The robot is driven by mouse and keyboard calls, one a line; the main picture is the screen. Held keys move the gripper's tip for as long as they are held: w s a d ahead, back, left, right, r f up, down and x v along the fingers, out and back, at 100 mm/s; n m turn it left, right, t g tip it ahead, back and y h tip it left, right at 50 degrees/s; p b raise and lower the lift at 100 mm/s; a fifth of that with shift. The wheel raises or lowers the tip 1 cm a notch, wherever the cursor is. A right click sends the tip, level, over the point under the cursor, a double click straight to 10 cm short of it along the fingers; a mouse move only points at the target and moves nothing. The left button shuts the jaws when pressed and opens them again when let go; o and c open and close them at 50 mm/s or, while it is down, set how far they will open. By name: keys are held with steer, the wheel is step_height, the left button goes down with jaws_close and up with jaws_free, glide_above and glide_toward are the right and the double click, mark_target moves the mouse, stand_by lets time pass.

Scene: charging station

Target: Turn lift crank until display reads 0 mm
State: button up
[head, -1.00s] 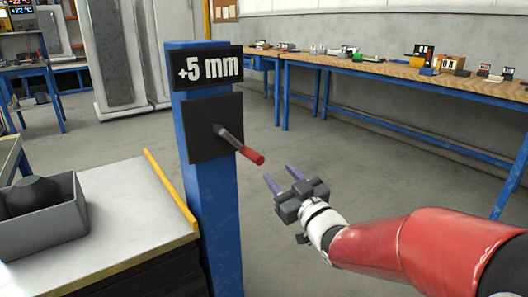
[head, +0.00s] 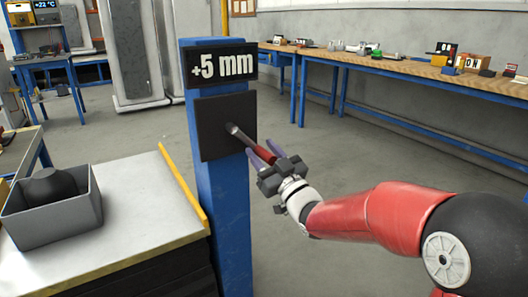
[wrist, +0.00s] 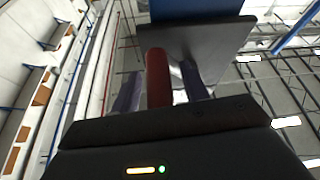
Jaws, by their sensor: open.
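The lift crank (head: 240,136) sticks out of a black square plate (head: 212,112) on a blue post (head: 222,205). Its grey arm ends in a red handle (head: 263,156). The display (head: 221,65) above the plate reads +5 mm. My gripper (head: 262,152) is open at the red handle, with its purple fingers on either side of it in the head view. In the wrist view the red handle (wrist: 157,78) stands between the two fingers (wrist: 160,88), with a visible gap to the right finger. The gripper partly hides the handle's outer end.
A grey bin (head: 75,219) with a dark object sits on a workbench (head: 140,200) at left, with a yellow strip (head: 184,190) along its edge beside the post. A long blue table (head: 400,72) with small items stands behind.

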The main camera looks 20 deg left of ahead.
jaws_close()
stand_by(0.3)
steer(key=shift+s+a+f+m+t+b, duration=0.2)
steer(key=shift+f+m+t+b, duration=0.4)
steer(key=shift+b, duration=0.65)
steer(key=shift+s+a+f+m+b, duration=0.1)
steer(key=shift+s+m+b, duration=0.1)
steer(key=shift+m+b, duration=0.5)
steer(key=m+b, duration=0.1)
steer(key=m+t+h+b, duration=0.1)
steer(key=shift+s+a+m+h, duration=0.3)
steer(key=shift+s+a+m, duration=0.05)
steer(key=shift+s+m, duration=0.05)
